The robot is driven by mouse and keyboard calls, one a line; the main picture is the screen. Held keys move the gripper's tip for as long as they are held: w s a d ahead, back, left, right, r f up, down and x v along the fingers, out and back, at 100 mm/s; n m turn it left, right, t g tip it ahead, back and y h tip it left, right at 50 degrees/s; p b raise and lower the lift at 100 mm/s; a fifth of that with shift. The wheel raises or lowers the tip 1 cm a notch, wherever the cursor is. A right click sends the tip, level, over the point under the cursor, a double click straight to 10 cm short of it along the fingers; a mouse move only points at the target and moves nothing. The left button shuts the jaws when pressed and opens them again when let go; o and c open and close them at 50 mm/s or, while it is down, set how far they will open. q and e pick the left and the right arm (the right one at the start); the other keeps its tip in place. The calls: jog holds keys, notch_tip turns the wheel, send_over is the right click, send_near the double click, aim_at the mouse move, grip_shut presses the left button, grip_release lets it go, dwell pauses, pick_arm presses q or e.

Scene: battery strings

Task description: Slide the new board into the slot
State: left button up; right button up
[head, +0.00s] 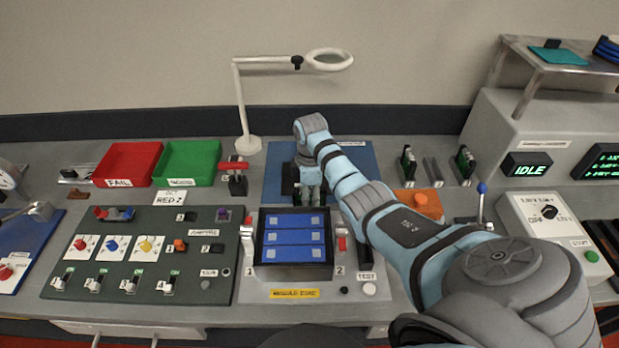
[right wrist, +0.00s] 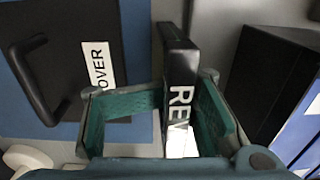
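My right gripper (head: 311,192) points down between the blue mat and the black case. In the right wrist view the green-padded fingers (right wrist: 158,118) are apart, with a narrow black block (right wrist: 179,62) labelled "REV" between them. The block is close to the right finger, with a wide gap to the left finger. Two upright green-and-black boards, one left (head: 408,163) and one right (head: 464,162), stand in holders at the back. A narrow grey holder (head: 433,171) between them looks empty. I cannot tell which board is the new one. My left gripper is out of view.
The black case (head: 294,262) holds three blue modules. A dark cover with a handle (right wrist: 45,70) lies on the blue mat (head: 356,163). Red (head: 127,164) and green (head: 187,162) trays, a magnifier lamp (head: 248,144) and a switch panel (head: 137,255) stand left. An orange block (head: 422,205) is right.

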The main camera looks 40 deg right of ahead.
jog(key=shift+s+r, duration=0.25)
jog(key=shift+r, duration=0.2)
jog(key=c, duration=0.4)
jog(key=shift+s+a+r, duration=0.1)
grip_shut()
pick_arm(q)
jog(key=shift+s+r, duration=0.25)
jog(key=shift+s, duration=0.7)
